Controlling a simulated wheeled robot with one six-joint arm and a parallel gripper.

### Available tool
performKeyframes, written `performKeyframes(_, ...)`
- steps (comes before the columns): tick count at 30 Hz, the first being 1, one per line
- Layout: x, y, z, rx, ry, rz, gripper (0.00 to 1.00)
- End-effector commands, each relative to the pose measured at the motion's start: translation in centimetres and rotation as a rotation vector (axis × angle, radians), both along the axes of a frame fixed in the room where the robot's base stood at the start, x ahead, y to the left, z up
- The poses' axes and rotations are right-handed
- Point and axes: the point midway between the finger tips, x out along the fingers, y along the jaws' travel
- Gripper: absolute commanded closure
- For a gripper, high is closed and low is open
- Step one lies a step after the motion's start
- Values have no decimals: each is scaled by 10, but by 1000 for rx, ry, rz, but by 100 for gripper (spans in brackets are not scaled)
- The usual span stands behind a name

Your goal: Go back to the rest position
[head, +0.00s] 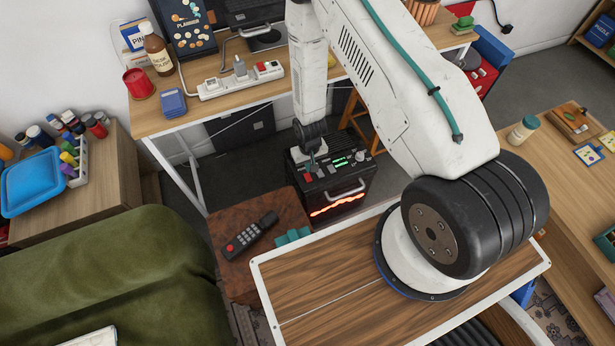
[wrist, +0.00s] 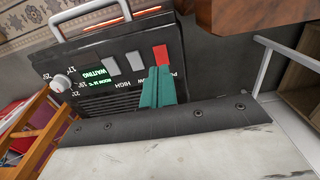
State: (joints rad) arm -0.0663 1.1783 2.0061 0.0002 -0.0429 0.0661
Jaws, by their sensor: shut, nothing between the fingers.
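My gripper (wrist: 158,88) shows in the wrist view as two teal fingers closed together, with nothing between them. The fingertips are in front of the control panel of a black heater (wrist: 120,85), close to its red switch (wrist: 162,55). I cannot tell whether they touch the panel.
A brown side table (head: 275,248) with a dark handset (head: 250,235) stands left of the heater. Behind is a wooden desk (head: 190,122) with a power strip (head: 240,80), brown bottle and red cup. A green sofa (head: 110,270) is at lower left, a wooden table (head: 560,210) at right.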

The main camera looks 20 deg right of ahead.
Motion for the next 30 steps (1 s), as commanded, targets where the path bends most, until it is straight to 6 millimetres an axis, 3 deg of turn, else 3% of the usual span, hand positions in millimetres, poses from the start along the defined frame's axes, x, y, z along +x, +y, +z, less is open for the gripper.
performKeyframes(13, -6, 0, 0, -2, 26, 4, 100)
performKeyframes(16, -26, -2, 1, -7, 108, 9, 100)
performKeyframes(18, -50, -4, 4, -12, 192, 13, 100)
performKeyframes(21, -66, -5, 38, -17, 288, 20, 100)
performKeyframes(26, -69, -6, 95, -19, 356, 24, 100)
performKeyframes(30, -70, -8, 155, -19, 390, 27, 100)
